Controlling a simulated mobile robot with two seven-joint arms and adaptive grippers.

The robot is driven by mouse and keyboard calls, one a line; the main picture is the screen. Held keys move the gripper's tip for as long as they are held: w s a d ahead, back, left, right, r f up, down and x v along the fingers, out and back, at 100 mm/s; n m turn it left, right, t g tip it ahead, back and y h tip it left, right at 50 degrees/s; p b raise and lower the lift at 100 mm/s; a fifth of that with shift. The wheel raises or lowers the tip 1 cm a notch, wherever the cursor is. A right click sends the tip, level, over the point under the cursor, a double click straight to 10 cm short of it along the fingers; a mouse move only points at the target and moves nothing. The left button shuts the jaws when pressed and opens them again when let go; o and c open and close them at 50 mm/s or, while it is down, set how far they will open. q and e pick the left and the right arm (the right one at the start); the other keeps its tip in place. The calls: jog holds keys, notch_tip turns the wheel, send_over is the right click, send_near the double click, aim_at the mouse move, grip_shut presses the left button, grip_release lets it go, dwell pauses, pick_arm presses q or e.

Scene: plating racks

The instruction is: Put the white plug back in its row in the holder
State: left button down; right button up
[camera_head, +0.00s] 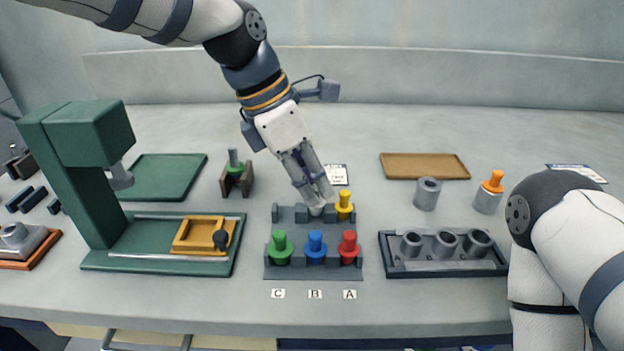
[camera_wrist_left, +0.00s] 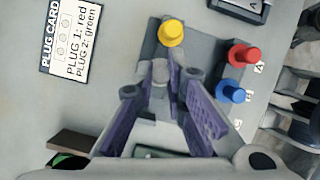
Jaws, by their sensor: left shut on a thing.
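The grey holder (camera_head: 285,215) stands at the middle of the table. Its front row holds a green plug (camera_head: 280,248), a blue plug (camera_head: 316,247) and a red plug (camera_head: 349,246). A yellow plug (camera_head: 344,205) stands at the right of its back row. My left gripper (camera_head: 318,203) points down at the back row, left of the yellow plug, shut on the white plug (camera_wrist_left: 160,73). The fingers mostly hide the white plug in the head view, and I cannot tell whether it is seated. My right gripper is out of view.
A plug card (camera_head: 336,174) lies behind the holder. A dark tray with several grey cups (camera_head: 445,243) is to the right, near my right arm. A green press (camera_head: 85,165) stands left. The table in front of the holder is clear except small letter labels.

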pick_arm(q)
jog(key=shift+f, duration=0.15)
jog(key=shift+f, duration=0.25)
jog(key=c, duration=1.6)
grip_release()
jog(key=shift+f, duration=0.1)
jog(key=shift+c, duration=0.2)
jog(key=shift+r, duration=0.25)
jog(key=w+v, duration=0.1)
jog(key=v, duration=1.1)
jog(key=shift+s+r+p, duration=0.3)
jog(key=shift+s+p, duration=0.05)
jog(key=shift+s, duration=0.2)
